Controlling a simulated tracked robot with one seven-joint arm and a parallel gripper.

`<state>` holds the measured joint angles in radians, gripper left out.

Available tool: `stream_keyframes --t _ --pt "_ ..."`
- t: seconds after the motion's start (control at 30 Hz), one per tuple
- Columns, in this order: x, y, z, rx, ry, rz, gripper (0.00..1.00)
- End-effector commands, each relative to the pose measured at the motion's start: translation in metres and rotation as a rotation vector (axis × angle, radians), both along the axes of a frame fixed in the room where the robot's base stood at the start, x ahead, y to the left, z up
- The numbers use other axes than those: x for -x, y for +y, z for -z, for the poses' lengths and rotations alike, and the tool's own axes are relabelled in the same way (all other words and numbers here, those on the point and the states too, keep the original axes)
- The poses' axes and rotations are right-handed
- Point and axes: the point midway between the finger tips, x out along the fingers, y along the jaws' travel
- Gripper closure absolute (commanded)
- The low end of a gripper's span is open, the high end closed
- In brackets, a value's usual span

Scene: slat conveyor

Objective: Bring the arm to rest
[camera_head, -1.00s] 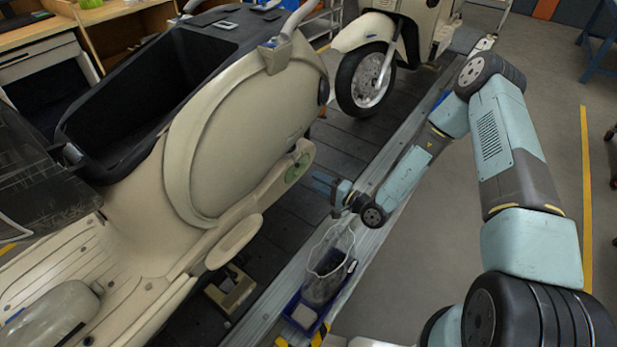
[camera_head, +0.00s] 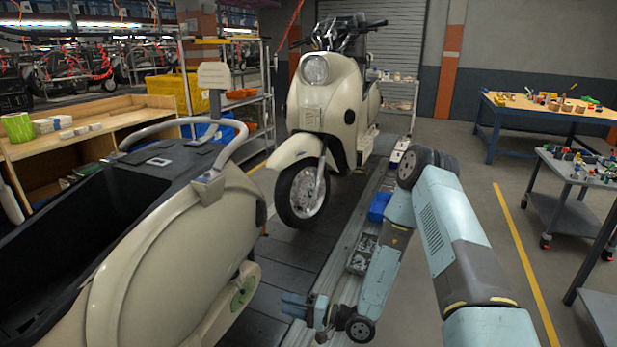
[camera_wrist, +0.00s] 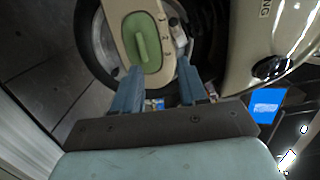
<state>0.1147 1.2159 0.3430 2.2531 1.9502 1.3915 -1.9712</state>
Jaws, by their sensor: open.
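My gripper (camera_head: 296,306) is low in the head view, at the end of my bent blue-grey arm. It is beside the cream scooter body (camera_head: 165,265) on the left, over the edge of the conveyor (camera_head: 290,255). In the wrist view my gripper (camera_wrist: 161,82) has its two blue fingers apart, with nothing held between them. They point toward the scooter's wheel and a cream part with a green oval cover (camera_wrist: 145,42). This green part also shows in the head view (camera_head: 243,292). I cannot tell the exact gap from the fingertips to the scooter.
A second cream scooter (camera_head: 330,110) stands farther along the conveyor. A blue bin (camera_head: 380,206) is on the rail beside my arm. A blue workbench (camera_head: 545,112) and a grey cart (camera_head: 570,170) stand at the right. The floor between my arm and the yellow line (camera_head: 530,265) is clear.

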Motion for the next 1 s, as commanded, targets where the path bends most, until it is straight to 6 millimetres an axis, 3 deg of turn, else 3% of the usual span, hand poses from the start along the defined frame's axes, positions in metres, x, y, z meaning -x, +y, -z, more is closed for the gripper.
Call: stream_keyframes --t 0.1,0.4,1.0 --pt "-0.001 -0.003 -0.035 0.002 -0.02 -0.09 0.57" --pt "0.012 -0.014 -0.109 0.06 -0.033 -0.307 0.57" --pt "0.062 -0.059 -0.223 0.388 -0.033 -0.607 0.57"
